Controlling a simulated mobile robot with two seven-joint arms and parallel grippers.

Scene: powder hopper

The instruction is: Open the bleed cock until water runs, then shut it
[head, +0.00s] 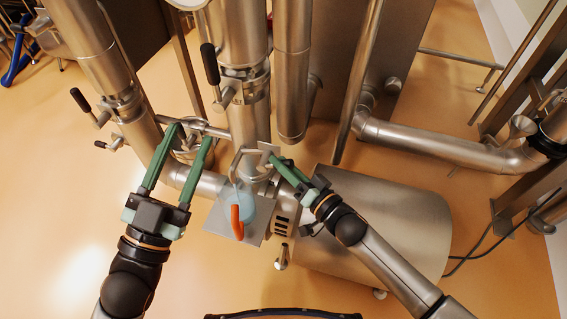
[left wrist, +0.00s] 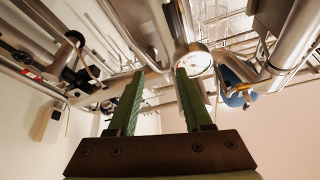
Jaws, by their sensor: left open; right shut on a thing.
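My left gripper (head: 190,134) is open, its green fingers on either side of a round steel fitting (head: 187,147) on the pipework. In the left wrist view its fingers (left wrist: 160,75) are apart, with a white-faced gauge (left wrist: 192,61) beyond. My right gripper (head: 268,156) is shut on a small steel part by the central column; its exact shape is partly hidden. A clear vessel with a blue part (head: 247,207) and an orange handle (head: 237,222) is on a square grey plate (head: 216,221) below. I cannot tell which fitting is the bleed cock. No running water is visible.
Black-handled levers stick out at the column (head: 210,64) and left pipe (head: 80,100). A large steel drum (head: 390,225) lies at the lower right. Pipes crowd the top.

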